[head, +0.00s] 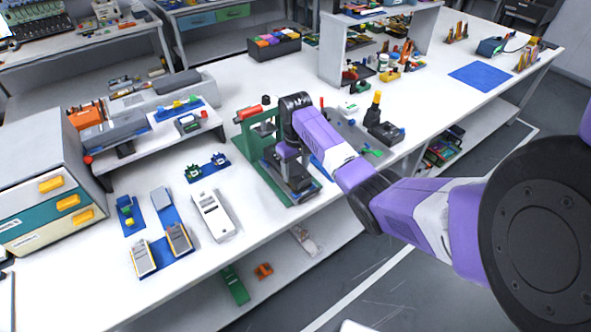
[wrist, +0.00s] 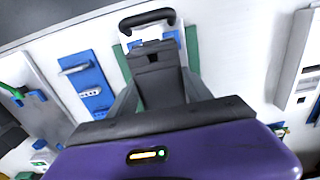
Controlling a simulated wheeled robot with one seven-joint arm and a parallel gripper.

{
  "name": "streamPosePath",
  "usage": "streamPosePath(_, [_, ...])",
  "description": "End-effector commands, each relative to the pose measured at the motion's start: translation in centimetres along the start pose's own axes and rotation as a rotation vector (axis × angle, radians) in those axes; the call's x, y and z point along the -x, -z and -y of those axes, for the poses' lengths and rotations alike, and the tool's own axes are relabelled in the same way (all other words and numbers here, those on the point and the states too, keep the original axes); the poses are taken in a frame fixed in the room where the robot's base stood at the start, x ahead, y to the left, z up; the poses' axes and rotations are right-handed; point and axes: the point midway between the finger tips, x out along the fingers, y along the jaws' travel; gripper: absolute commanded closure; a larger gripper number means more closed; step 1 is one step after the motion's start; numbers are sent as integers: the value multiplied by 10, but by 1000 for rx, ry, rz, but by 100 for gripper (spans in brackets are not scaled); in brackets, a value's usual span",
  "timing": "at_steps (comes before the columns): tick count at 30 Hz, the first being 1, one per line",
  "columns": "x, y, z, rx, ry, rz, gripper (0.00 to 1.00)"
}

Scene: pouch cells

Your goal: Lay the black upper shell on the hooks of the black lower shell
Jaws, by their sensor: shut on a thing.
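My gripper (head: 289,160) points down over the green mat on the bench, beside a green stand. In the wrist view my gripper (wrist: 154,62) is shut, and a black curved rim (wrist: 147,18) shows just beyond its tips. I take this rim for the black upper shell; the fingers hide most of it. Dark flat pieces (head: 304,190) lie under my gripper in the head view. I cannot tell which of them is the black lower shell, and its hooks do not show. I cannot tell whether the held piece touches anything below.
The green stand (head: 246,132) with a red knob is close on the left of my gripper. A white device (head: 212,214) and blue trays (head: 170,224) lie further left. A grey board with small parts (head: 352,136) is to the right. The bench front edge is near.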

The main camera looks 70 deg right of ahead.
Motion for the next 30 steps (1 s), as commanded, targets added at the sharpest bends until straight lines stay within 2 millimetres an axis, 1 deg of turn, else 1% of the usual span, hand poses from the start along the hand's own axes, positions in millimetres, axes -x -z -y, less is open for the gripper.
streamPosePath(10, [-9,0,0,0,0,0,84])
streamPosePath(11, [-8,0,0,0,0,0,38])
streamPosePath(12, [-8,0,0,0,0,-1,31])
streamPosePath(14, [-8,0,0,0,0,0,19])
streamPosePath(15, [-8,0,0,0,0,0,17])
streamPosePath(24, [-6,0,0,0,0,-1,17])
streamPosePath(26, [-2,1,0,0,0,-2,17])
streamPosePath(30, [16,1,0,1,0,-4,17])
